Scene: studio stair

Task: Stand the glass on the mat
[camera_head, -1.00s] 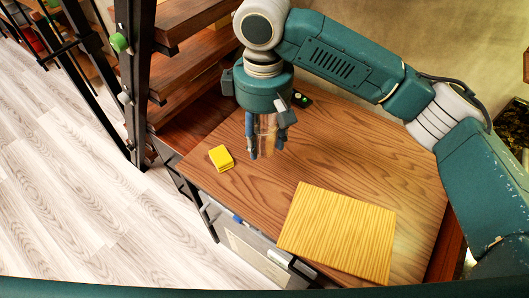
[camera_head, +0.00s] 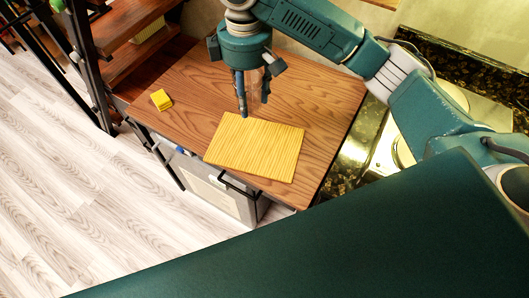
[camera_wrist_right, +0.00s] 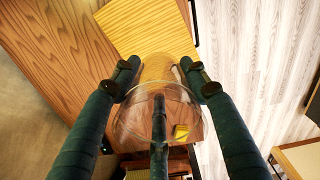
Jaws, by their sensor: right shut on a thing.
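The yellow striped mat (camera_head: 255,150) lies flat on the wooden table; part of it also shows at the top of the wrist view (camera_wrist_right: 150,28). My right gripper (camera_head: 253,106) points down at the mat's far edge in the head view. It is shut on a clear glass (camera_head: 253,83), which is hard to see between the fingers there. In the wrist view the round transparent glass (camera_wrist_right: 135,118) sits between the fingers of my right gripper (camera_wrist_right: 163,80). I cannot tell how high its base is above the table. My left gripper is out of view.
A small yellow block (camera_head: 161,99) lies near the table's left edge. The wooden table (camera_head: 310,100) is bare around the mat. Dark-framed stairs (camera_head: 125,40) stand at the left, and a dark speckled counter (camera_head: 450,65) is at the right.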

